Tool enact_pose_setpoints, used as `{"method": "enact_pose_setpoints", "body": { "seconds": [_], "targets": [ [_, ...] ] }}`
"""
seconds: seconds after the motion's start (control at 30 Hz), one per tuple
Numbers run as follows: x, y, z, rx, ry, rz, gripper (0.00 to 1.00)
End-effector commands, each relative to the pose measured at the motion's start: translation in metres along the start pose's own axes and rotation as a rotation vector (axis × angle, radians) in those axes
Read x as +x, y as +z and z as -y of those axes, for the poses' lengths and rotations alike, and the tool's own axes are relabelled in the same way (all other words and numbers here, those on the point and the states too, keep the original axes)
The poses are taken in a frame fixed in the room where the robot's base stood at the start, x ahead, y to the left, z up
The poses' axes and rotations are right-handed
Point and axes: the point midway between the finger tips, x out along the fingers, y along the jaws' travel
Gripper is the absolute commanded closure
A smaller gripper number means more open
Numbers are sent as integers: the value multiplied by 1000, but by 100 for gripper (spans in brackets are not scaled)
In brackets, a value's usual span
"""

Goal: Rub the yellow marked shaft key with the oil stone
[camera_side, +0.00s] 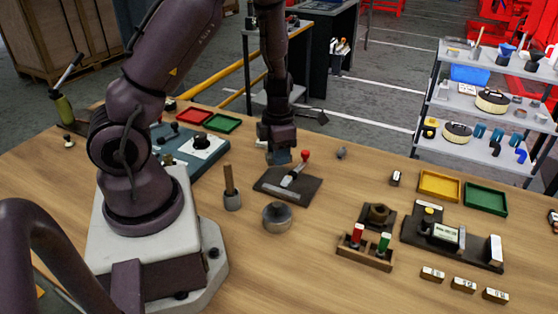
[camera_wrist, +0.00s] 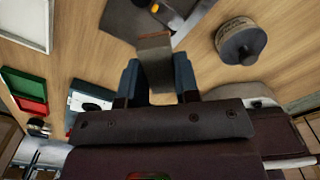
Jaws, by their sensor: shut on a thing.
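My gripper (camera_side: 279,157) hangs just behind the dark fixture plate (camera_side: 268,183) in the side view. In the wrist view its two blue-grey fingers (camera_wrist: 158,78) are shut on a grey-brown block, which looks like the oil stone (camera_wrist: 155,58). The stone's far end reaches to the edge of the plate (camera_wrist: 122,17); I cannot tell whether it touches. A clamp with a red knob (camera_side: 305,155) stands on the plate. A small orange-yellow spot (camera_wrist: 155,8) shows at the top of the wrist view. I cannot tell whether it is the shaft key's mark.
Red (camera_side: 194,116) and green (camera_side: 223,123) trays lie behind left. A rack with upright red and green handles (camera_side: 365,249) stands right.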

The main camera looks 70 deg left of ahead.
Motion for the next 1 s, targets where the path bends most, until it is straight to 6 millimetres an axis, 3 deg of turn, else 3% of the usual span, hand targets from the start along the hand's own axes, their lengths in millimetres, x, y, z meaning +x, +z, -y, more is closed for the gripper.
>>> {"method": "enact_pose_setpoints", "body": {
  "seconds": [0.33, 1.0],
  "targets": [
    [-26, 0, 0, 1, 0, 1, 93],
    [-25, 0, 0, -1, 0, 0, 93]
  ]
}}
